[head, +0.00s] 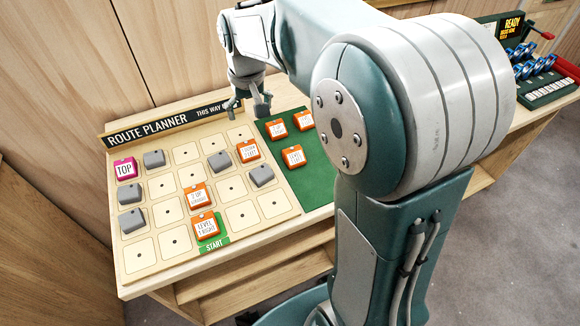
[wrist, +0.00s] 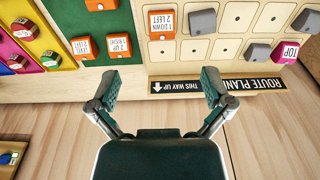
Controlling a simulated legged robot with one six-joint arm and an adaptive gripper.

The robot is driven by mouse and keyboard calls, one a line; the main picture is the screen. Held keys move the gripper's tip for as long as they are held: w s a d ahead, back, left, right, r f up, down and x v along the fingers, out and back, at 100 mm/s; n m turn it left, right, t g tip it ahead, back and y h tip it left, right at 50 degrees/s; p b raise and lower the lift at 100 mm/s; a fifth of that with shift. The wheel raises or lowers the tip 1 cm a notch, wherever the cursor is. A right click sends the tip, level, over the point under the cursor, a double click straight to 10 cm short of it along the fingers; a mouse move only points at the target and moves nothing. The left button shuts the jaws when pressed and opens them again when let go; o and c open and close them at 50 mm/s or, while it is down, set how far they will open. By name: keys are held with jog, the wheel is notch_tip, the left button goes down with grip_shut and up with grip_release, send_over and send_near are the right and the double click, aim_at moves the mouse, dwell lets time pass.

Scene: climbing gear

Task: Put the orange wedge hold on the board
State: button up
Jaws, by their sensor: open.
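In the head view my arm covers that area. The route planner board (head: 150,235) has orange label tiles and grey blocks on its grid. It also shows at the top of the wrist view (wrist: 230,48). My gripper (head: 247,102) is over the board's back edge, near the title strip. In the wrist view my gripper (wrist: 163,82) is open, with nothing between its fingers.
Several orange tiles (head: 294,157) lie on the green panel (head: 316,181) at the board's right. A pink TOP tile (head: 125,169) sits at the back left. A rack with blue items (head: 545,80) stands far right. A wooden wall (head: 60,90) rises behind.

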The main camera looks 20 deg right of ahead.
jog(key=s+r+t, duration=0.3)
jog(key=s+t, duration=0.1)
jog(key=s, duration=1.8)
jog(key=shift+s+r, duration=0.2)
jog(key=shift+s, duration=0.05)
